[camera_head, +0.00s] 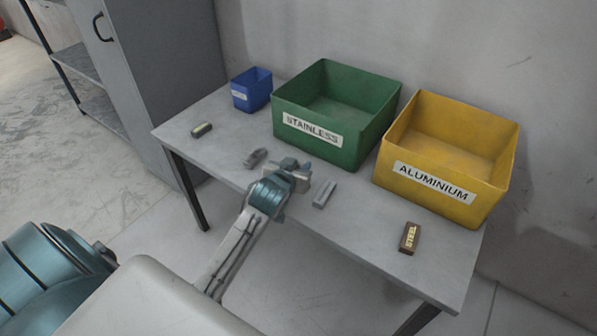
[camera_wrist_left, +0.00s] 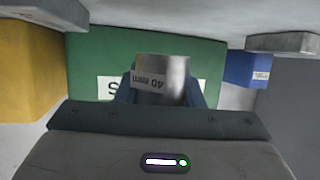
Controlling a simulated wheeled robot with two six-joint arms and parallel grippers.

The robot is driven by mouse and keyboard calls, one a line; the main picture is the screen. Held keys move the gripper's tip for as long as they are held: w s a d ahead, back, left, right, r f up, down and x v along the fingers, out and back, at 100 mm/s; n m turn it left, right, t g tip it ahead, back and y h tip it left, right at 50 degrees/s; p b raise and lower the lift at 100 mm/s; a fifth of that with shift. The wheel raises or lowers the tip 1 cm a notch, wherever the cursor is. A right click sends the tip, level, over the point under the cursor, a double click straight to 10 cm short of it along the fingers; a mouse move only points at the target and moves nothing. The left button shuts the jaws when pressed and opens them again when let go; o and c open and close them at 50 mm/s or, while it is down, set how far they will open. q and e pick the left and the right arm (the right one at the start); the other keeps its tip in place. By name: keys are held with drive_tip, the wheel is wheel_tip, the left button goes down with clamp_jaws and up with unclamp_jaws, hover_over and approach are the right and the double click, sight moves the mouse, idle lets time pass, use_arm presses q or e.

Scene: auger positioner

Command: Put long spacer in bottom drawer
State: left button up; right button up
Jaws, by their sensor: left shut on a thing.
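My left gripper (camera_head: 297,168) is above the front part of the table, before the green bin. It is shut on a metal cylinder (camera_wrist_left: 165,75) with a white label that seems to read "40 mm", upside down in the left wrist view. The jaws (camera_wrist_left: 160,95) grip it from both sides. In the head view it is mostly hidden by the gripper. I cannot tell for sure that it is the long spacer. No drawer can be made out. My right gripper is not in view.
The grey table (camera_head: 232,152) bears a green STAINLESS bin (camera_head: 310,133), a yellow ALUMINIUM bin (camera_head: 425,183) and a blue bin (camera_head: 250,92). A small cylinder (camera_head: 201,130), grey pieces (camera_head: 255,158) (camera_head: 324,195) and a brown STEEL block (camera_head: 410,238) lie there. A grey cabinet (camera_head: 165,75) stands left.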

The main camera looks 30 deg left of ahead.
use_arm(q)
drive_tip(key=shift+w+a+f, duration=0.1)
drive_tip(key=shift+w+a, duration=0.15)
drive_tip(key=shift+w, duration=0.6)
drive_tip(key=shift+f+b, duration=0.35)
drive_tip(key=shift+f, duration=1.4)
drive_tip(key=shift+f, duration=0.1)
drive_tip(key=o, duration=1.2)
